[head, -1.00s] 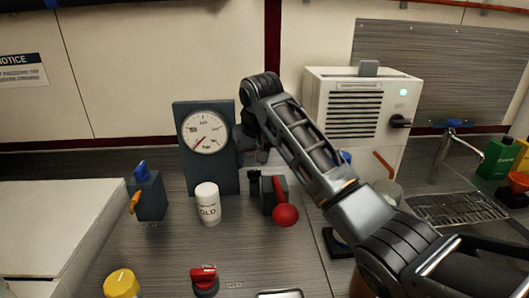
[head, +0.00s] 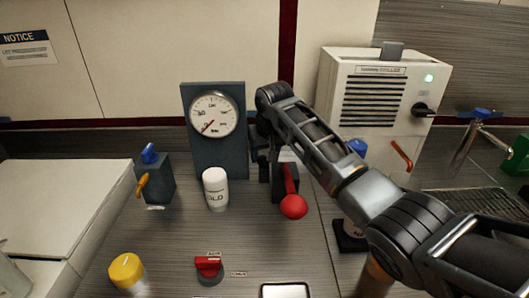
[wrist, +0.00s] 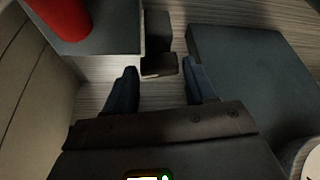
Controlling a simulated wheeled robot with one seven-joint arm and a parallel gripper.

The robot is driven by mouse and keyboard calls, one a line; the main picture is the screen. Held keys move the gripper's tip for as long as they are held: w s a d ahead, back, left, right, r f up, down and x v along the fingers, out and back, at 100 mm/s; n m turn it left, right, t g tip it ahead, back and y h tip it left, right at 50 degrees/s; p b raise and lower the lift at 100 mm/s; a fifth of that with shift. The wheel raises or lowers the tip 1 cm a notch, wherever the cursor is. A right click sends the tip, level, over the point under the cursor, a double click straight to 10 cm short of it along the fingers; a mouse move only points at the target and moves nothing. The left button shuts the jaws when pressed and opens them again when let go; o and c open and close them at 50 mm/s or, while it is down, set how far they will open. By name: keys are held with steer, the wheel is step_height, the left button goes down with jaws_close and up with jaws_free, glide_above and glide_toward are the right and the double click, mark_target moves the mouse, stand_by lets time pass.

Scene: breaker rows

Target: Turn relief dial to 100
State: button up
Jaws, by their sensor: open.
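My gripper (head: 264,172) points down between the grey gauge panel (head: 214,160) and the block with the red-ball lever (head: 293,206). In the wrist view its two dark fingers (wrist: 160,68) are apart, with a small dark block (wrist: 159,65) showing between and beyond their tips; I cannot tell whether they touch it. No label in these frames lets me read which control is the relief dial. A red knob (head: 208,267) with small labels and a yellow knob (head: 126,270) stand at the front, far from my gripper. The round gauge (head: 214,114) shows a red needle.
A white labelled canister (head: 215,188) stands before the gauge panel. A block with blue and orange levers (head: 154,178) is left of it. A white vented unit (head: 376,105) stands behind my arm. Bare counter (head: 180,225) lies between the knobs and the panel.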

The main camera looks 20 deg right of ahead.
steer(key=shift+c, duration=0.4)
steer(key=c, duration=0.7)
steer(key=shift+n, duration=0.4)
steer(key=n+y, duration=0.1)
steer(key=n, duration=0.1)
steer(key=shift+r+n+p, duration=0.1)
steer(key=shift+n+p, duration=0.3)
steer(key=n+y, duration=0.1)
steer(key=n, duration=0.2)
steer(key=shift+w+n+g+y+b, duration=0.1)
steer(key=shift+n+g+y+b, duration=0.2)
steer(key=shift+y+b, duration=0.1)
steer(key=n+g+y+b, duration=0.1)
steer(key=n+b, duration=0.1)
steer(key=n, duration=0.2)
steer(key=shift+f+b, duration=0.2)
steer(key=shift+b, duration=0.1)
steer(key=shift+r+n+g+y+b, duration=0.15)
steer(key=shift+n+g+y+b, duration=0.4)
steer(key=shift+n+b, duration=1.1)
steer(key=shift+n, duration=0.35)
